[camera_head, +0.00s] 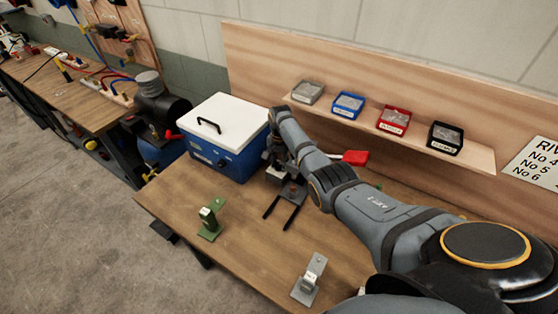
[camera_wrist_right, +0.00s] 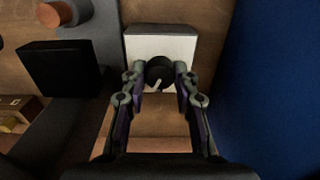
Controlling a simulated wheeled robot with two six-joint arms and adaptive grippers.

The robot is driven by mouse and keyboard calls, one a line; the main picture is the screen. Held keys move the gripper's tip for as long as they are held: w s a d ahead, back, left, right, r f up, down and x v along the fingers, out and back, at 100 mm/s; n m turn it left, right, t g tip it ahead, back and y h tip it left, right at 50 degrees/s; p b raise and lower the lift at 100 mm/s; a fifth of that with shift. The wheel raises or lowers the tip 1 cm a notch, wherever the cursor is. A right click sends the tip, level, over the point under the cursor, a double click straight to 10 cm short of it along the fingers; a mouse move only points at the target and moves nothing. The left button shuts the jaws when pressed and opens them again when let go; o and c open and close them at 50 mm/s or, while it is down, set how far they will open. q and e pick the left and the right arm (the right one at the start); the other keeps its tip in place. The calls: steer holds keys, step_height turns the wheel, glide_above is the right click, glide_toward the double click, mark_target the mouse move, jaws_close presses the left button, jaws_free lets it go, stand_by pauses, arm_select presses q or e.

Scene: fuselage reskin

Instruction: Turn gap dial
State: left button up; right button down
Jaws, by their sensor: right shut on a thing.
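The gap dial (camera_wrist_right: 158,72) is a round black knob with a pale pointer mark, on a light plate (camera_wrist_right: 160,42) in the right wrist view. The pointer slants down and slightly left there. My right gripper (camera_wrist_right: 160,82) is shut on the dial, one finger on each side. In the head view my right gripper (camera_head: 277,150) reaches down beside the blue box, and it hides the dial. Below it is a dark tool with two prongs (camera_head: 282,208) lying toward the front of the bench. My left gripper is not in view.
The blue box with a white lid (camera_head: 225,125) stands close left of my right gripper. A red handle (camera_head: 352,157) is just right of it. A green fixture (camera_head: 211,217) and a grey fixture (camera_head: 309,281) stand on the wooden bench (camera_head: 250,262). Small bins line the shelf (camera_head: 470,152).

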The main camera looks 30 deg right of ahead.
mark_target(279, 165)
steer(key=m+p, duration=0.1)
steer(key=m, duration=0.2)
steer(key=shift+r+m, duration=0.1)
steer(key=shift+m, duration=0.2)
steer(key=shift+m+p, duration=0.4)
steer(key=shift+m, duration=1.1)
steer(key=shift+w, duration=0.1)
steer(key=c, duration=1)
jaws_free()
steer(key=r, duration=1.2)
steer(key=shift+s, duration=0.2)
